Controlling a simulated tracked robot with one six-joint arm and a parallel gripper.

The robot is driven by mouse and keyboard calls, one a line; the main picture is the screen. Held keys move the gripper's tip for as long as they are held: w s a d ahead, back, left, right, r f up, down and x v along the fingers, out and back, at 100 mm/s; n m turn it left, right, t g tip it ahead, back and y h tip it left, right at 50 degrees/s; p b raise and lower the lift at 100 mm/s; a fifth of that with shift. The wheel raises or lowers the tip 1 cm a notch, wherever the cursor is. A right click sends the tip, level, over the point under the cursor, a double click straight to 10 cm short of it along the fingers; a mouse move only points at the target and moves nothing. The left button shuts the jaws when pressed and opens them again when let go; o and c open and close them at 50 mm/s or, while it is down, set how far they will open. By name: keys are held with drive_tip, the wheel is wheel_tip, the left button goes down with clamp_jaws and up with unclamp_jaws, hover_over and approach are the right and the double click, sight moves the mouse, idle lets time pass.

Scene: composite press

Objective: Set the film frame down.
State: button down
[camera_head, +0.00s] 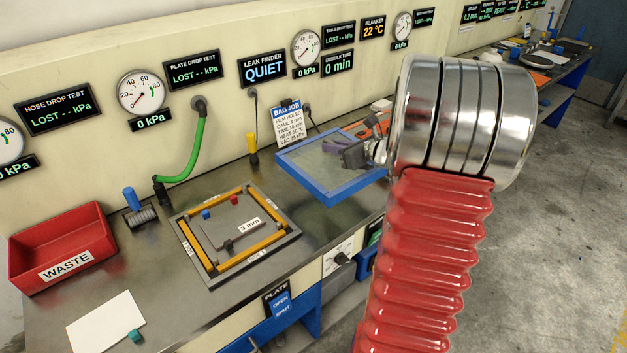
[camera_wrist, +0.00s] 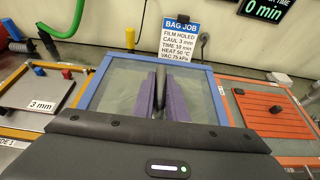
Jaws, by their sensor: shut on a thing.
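The film frame is a blue rectangular frame (camera_head: 303,183) with clear film across it, at the middle of the bench in the head view. It fills the middle of the wrist view (camera_wrist: 218,100). My gripper (camera_head: 352,153) is at the frame's right part in the head view, partly hidden by my arm. In the wrist view its purple-sided fingers (camera_wrist: 160,82) reach over the film, close together and shut on the frame. The exact grip point is hidden. I cannot tell whether the frame's underside touches the bench.
Left of the frame lies a plate with yellow strips (camera_head: 189,243) and a 3 mm caul (camera_head: 222,237). A red waste bin (camera_head: 62,250) and white sheet (camera_head: 105,322) are further left. A bag job card (camera_head: 289,128) stands behind. An orange plate (camera_wrist: 268,112) lies right.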

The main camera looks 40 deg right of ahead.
sight(332, 164)
drive_tip(key=shift+w+a, duration=0.2)
drive_tip(key=shift+f, duration=3.05)
drive_tip(key=shift+f, duration=1.9)
drive_tip(key=shift+a, duration=0.1)
drive_tip(key=c, duration=1.8)
unclamp_jaws()
drive_tip(key=shift+f, duration=0.1)
drive_tip(key=shift+o, duration=0.2)
